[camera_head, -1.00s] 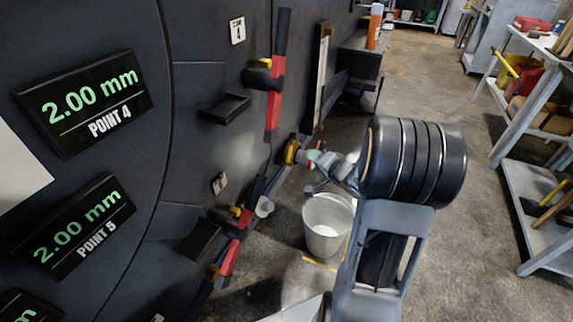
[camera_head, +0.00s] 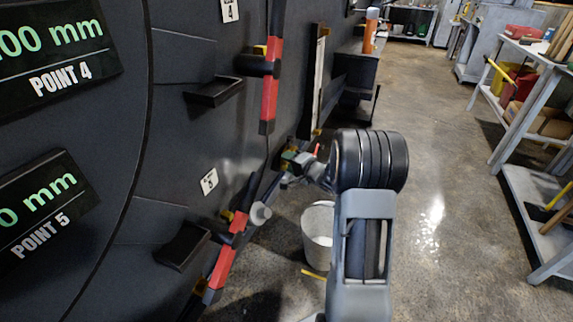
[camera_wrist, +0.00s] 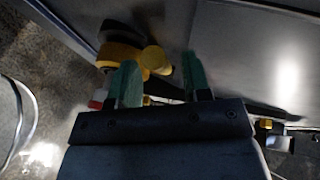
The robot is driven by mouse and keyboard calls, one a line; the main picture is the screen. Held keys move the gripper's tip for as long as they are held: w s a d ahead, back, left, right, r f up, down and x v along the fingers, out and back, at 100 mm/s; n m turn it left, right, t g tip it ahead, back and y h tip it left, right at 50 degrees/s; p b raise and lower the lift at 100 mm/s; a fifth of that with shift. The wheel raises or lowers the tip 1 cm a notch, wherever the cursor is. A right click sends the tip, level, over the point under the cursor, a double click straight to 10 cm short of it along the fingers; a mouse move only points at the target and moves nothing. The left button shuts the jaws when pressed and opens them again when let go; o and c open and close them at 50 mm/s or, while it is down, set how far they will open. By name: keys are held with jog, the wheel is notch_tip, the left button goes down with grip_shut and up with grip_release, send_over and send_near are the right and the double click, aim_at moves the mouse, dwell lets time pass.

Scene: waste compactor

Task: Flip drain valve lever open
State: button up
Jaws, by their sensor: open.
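A yellow valve part (camera_wrist: 118,52) sits low on the dark machine wall in the wrist view. A yellow round-ended piece (camera_wrist: 155,61), which looks like the lever's end, shows between the green fingertips of my gripper (camera_wrist: 158,74). My gripper is open, with one finger on each side of that piece; I cannot tell whether either touches it. How far the lever is turned cannot be made out.
A metal bucket (camera_head: 317,240) stands on the floor below my arm. A white cup-like part (camera_head: 260,213) and red-and-black bars (camera_head: 222,266) are along the wall. A shelf (camera_head: 540,190) stands at the right, with open floor (camera_head: 440,170) between.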

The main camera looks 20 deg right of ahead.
jog(key=shift+x, duration=1)
grip_shut()
